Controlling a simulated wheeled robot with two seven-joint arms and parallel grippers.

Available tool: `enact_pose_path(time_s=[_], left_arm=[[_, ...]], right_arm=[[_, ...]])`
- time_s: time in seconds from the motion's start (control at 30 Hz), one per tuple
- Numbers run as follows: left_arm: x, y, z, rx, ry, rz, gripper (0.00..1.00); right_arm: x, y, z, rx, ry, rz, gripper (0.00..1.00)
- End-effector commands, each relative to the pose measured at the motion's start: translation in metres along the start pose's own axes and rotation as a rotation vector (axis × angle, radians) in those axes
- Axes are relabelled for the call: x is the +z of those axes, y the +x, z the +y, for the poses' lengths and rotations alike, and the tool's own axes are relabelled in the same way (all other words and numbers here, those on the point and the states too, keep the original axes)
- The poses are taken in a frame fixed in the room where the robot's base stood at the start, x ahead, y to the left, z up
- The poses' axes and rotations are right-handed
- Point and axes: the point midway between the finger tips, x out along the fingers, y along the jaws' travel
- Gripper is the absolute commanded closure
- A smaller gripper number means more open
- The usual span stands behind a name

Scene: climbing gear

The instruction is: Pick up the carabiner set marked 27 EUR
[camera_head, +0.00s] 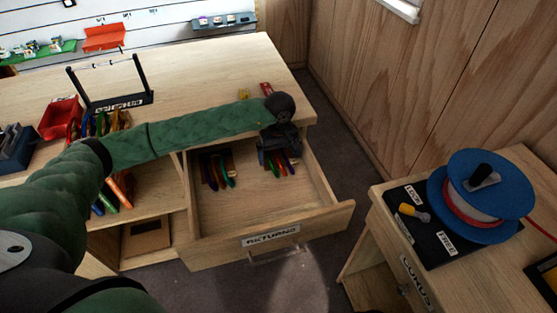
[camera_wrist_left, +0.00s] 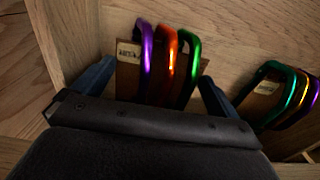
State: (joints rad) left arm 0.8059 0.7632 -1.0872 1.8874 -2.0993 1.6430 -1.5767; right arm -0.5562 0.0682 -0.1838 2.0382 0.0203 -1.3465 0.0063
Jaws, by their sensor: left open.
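Two carabiner sets lie in the open drawer, each a wooden plate with three coloured carabiners. One set (camera_head: 217,170) lies toward the drawer's left. The other (camera_head: 283,168) is under my left gripper (camera_head: 279,148) and partly hidden by it. In the left wrist view the nearer set (camera_wrist_left: 167,65) has purple, orange and green carabiners and lies between the open fingers of my left gripper (camera_wrist_left: 155,82). The second set (camera_wrist_left: 287,97) is at the right, outside the fingers. Both plates carry a small label, too small to read. My right gripper is not seen.
The drawer (camera_head: 325,215), labelled RETURNS, is pulled out from the wooden counter (camera_head: 200,70). Its walls stand close around the gripper. More carabiners hang on a shelf at the left. A side table with a blue rope spool (camera_head: 480,197) stands at the right.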

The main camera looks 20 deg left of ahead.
Motion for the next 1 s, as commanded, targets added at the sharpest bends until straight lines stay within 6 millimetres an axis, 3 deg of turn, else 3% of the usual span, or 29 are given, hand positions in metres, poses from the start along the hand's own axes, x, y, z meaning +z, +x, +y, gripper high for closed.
enact_pose_path(time_s=[0.33, 0.6, 1.0], left_arm=[[0.0000, 0.0002, 0.0000, 0.000, 0.000, 0.000, 0.04], [0.0000, 0.0002, 0.0000, 0.000, 0.000, 0.000, 0.53], [-0.0001, -0.0035, 0.0001, 0.000, 0.000, 0.000, 0.53]], right_arm=[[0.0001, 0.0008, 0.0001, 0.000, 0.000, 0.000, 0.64], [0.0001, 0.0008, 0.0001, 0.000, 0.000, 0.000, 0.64], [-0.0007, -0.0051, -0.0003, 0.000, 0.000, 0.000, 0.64]])
